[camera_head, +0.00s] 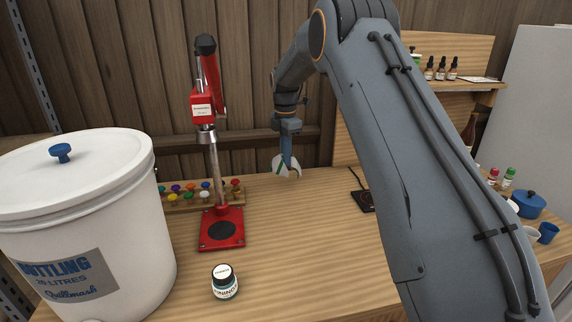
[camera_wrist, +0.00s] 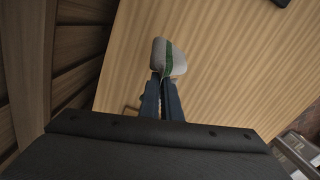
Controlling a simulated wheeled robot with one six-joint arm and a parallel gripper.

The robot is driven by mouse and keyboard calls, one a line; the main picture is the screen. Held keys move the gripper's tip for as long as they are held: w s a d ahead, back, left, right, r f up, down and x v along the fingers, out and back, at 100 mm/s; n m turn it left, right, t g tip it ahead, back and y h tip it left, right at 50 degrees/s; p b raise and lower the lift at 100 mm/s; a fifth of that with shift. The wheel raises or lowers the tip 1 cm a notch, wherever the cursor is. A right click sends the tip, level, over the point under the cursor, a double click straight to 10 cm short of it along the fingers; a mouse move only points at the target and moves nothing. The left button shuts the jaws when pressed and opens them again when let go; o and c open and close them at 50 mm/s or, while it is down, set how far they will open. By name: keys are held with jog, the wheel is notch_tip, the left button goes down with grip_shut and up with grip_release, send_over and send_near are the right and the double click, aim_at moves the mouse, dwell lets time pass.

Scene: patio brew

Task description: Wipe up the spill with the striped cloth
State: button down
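The striped cloth (camera_head: 288,166), white-grey with a green stripe, hangs from my gripper (camera_head: 287,158) above the back of the wooden bench. It also shows in the wrist view as a folded pad (camera_wrist: 168,58) at the tips of my gripper (camera_wrist: 163,80). The fingers are close together with the cloth pinched between them. The cloth appears to be just above the bench top; I cannot tell whether it touches. I make out no spill in either view.
A white bottling bucket (camera_head: 90,220) stands at the left. A red capper (camera_head: 222,228) stands beside it, with coloured caps in a wooden rack (camera_head: 170,203) behind. A small labelled jar (camera_head: 224,282) stands in front. A black pad (camera_head: 362,200) and a blue pot (camera_head: 529,204) are to the right.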

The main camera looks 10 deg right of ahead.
jog(key=shift+r, duration=0.9)
